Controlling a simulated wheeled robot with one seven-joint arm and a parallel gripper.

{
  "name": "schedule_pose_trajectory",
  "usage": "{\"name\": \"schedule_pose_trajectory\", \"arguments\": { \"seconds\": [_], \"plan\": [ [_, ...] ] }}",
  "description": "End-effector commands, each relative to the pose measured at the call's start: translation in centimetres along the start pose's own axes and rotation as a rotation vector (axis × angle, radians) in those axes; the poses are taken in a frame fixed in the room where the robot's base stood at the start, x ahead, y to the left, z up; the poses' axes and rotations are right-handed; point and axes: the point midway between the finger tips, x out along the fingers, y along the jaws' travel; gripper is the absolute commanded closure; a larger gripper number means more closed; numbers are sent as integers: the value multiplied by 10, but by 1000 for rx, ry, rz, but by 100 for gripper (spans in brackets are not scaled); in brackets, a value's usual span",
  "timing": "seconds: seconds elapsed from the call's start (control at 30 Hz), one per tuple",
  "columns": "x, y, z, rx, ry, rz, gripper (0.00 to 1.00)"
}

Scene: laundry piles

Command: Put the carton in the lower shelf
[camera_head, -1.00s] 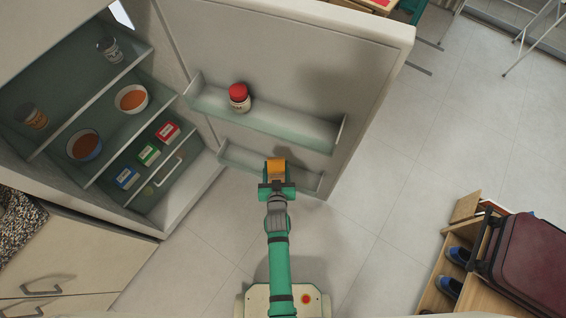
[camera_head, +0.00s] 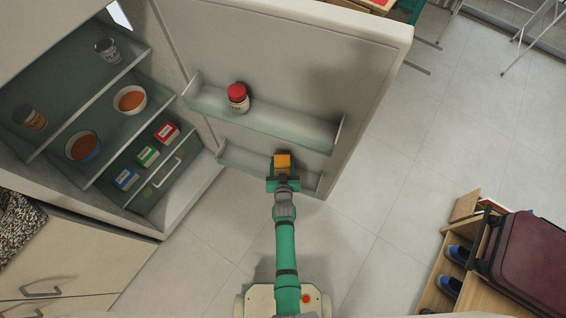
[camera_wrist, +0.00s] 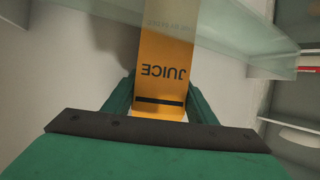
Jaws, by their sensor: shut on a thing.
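The orange juice carton (camera_head: 282,161) is held in my gripper (camera_head: 283,181), in front of the open fridge door. In the wrist view the carton (camera_wrist: 164,72) shows the word JUICE upside down between the green fingers (camera_wrist: 160,100). The gripper is shut on it. The lower door shelf (camera_head: 235,160) lies at and behind the carton; a translucent shelf wall (camera_wrist: 245,50) crosses near the carton's far part in the wrist view. I cannot tell whether the carton touches the shelf.
The upper door shelf (camera_head: 290,128) holds a jar with a red lid (camera_head: 237,97). Inside the fridge at left are bowls (camera_head: 130,99), jars and small boxes (camera_head: 167,132). A shoe rack with a suitcase (camera_head: 530,262) stands at right. The middle floor is clear.

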Motion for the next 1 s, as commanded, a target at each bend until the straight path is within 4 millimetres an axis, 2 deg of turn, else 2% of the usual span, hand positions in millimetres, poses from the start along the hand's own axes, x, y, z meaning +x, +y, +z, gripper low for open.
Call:
{"name": "schedule_pose_trajectory", "arguments": {
  "seconds": [0.37,0.4,0.77,0.87,1.0],
  "plan": [
    [2,0,2,0,2,1,89],
    [1,1,3,0,-1,1,41],
    [0,1,1,0,-1,1,41],
    [-8,2,2,0,-2,2,41],
    [-29,1,2,1,-3,2,41]
  ]
}}
